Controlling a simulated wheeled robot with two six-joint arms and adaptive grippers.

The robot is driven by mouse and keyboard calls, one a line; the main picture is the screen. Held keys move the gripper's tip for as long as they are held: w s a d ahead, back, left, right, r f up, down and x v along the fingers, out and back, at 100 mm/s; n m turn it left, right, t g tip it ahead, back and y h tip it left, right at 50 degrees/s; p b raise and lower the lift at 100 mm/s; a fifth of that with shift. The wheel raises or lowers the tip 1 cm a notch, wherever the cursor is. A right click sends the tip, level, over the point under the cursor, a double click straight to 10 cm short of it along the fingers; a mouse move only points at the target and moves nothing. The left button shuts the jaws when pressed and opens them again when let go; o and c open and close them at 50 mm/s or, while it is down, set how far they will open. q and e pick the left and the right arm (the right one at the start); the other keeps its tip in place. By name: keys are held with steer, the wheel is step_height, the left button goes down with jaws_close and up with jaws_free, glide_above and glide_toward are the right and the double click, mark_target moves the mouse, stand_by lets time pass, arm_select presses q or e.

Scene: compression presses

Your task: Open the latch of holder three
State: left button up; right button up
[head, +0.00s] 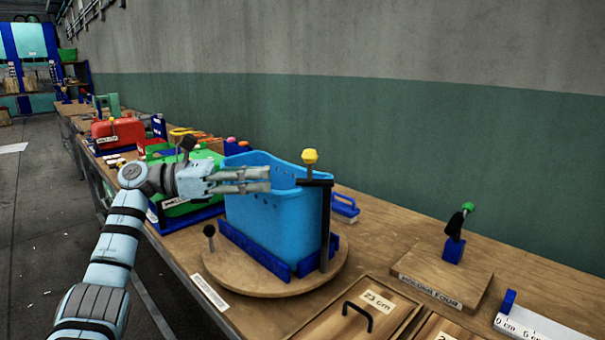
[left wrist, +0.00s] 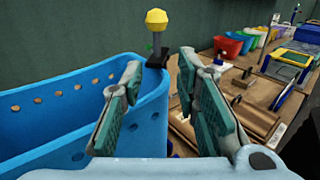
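A blue bin (head: 275,215), probably in holder three, stands on a round wooden base (head: 265,287); the label on it is too small to read. At the bin's right corner is a dark upright post (head: 325,225) with a black bar across its top and a yellow knob (head: 310,156). The knob also shows in the left wrist view (left wrist: 156,18), beyond my fingers. My left gripper (head: 269,180) is at the bin's rim, fingers toward the post, apart from the knob. The left wrist view shows its fingers (left wrist: 160,72) spread, with nothing gripped. My right gripper is not in view.
A small lever with a dark ball (head: 209,231) rises from the base's left side. A green-knobbed latch (head: 467,208) stands on a wooden board to the right. Wooden lids marked in cm lie in front. A green box and a red bin (head: 118,132) stand farther left.

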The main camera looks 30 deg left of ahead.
mark_target(302, 181)
arm_select(q)
steer(key=x, duration=0.9)
steer(key=shift+w+a, duration=0.1)
steer(key=shift+w, duration=0.05)
